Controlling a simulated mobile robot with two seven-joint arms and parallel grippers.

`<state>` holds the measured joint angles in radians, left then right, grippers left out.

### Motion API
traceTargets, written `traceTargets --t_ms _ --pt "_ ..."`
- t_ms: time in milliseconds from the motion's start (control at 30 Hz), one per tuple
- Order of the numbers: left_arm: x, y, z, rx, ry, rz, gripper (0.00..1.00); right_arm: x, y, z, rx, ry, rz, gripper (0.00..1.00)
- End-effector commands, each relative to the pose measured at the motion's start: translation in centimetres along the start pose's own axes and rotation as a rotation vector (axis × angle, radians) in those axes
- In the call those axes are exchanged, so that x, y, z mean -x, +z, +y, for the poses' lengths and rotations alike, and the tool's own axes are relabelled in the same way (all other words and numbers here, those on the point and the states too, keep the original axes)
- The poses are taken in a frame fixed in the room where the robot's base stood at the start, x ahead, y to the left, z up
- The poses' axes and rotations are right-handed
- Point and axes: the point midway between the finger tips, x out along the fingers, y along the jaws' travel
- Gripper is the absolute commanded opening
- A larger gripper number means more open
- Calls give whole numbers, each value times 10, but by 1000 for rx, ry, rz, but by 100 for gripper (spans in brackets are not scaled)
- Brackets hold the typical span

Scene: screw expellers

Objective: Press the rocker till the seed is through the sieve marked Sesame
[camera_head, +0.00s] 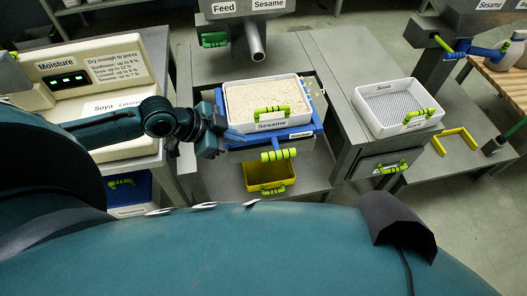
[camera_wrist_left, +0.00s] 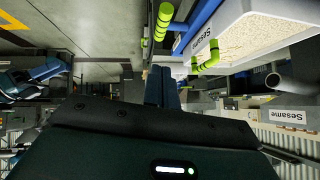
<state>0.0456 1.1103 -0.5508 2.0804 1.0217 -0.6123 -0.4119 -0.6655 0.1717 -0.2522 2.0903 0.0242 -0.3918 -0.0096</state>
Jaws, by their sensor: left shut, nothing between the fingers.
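The white sieve marked Sesame (camera_head: 271,126) holds a layer of pale seed (camera_head: 255,97) and has a green handle at its front. It sits in a blue rocker frame (camera_head: 240,141), with a blue lever and green grip (camera_head: 278,155) sticking out at the front. My left gripper (camera_head: 219,126) is shut and empty, close to the frame's left side; I cannot tell whether it touches. My right gripper is not in view.
A yellow bin (camera_head: 268,178) stands below the rocker. A metal spout (camera_head: 256,45) hangs behind the sieve. A white Soya sieve (camera_head: 392,105) stands on the bench at right. A moisture meter (camera_head: 95,85) stands at left, behind my left arm.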

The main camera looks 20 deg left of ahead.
Motion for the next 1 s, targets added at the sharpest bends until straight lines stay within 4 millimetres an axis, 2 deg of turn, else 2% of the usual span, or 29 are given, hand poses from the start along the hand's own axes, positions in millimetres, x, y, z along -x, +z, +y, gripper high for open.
traceTargets --t_ms 167,267,700,800,1000 --pt "-5 0 0 2 -1 2 0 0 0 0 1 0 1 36" --pt "-16 -1 0 5 -2 4 0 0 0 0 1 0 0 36" --pt "-105 -2 0 3 0 4 0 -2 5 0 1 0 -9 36" --pt "-115 14 0 4 0 -1 0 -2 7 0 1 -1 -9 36" --pt "-127 26 0 2 0 0 0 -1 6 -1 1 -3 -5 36"
